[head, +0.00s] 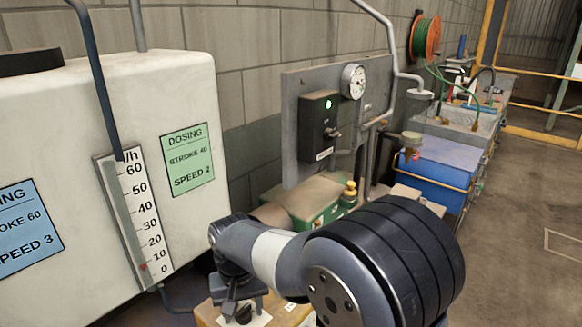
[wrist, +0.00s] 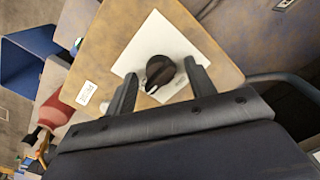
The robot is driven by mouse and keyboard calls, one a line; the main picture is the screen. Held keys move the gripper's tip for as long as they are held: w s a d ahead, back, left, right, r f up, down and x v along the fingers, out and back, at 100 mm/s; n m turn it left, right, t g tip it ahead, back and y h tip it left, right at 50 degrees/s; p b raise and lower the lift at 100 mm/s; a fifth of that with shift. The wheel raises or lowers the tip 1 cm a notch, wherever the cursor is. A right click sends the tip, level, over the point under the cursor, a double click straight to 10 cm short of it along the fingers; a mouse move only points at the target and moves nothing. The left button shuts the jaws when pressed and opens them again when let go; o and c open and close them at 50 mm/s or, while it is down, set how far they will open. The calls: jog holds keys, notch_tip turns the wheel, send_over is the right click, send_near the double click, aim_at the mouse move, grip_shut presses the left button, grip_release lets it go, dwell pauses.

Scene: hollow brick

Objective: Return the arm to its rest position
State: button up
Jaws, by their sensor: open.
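My gripper (head: 243,303) is at the bottom middle of the head view, pointing down over a box with a dark knob. In the wrist view my gripper (wrist: 162,92) is open, its two fingers on either side of the black round knob (wrist: 159,72). I cannot tell whether the fingers touch the knob. The knob sits on a white plate (wrist: 178,35) on the brown box top (wrist: 105,45). My arm (head: 290,260) reaches across the lower part of the head view and hides part of the box.
A white tank (head: 110,100) with a gauge scale (head: 135,210) stands at the left. A grey panel (head: 300,100) with a dial (head: 353,81) and a switch box is behind my arm. A blue container (head: 440,175) stands at the right. Floor (head: 530,215) at the far right is clear.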

jog(key=n, duration=0.6)
jog(key=shift+n+b, duration=0.3)
jog(key=shift+b, duration=0.05)
jog(key=shift+r, duration=1)
jog(key=shift+r, duration=0.1)
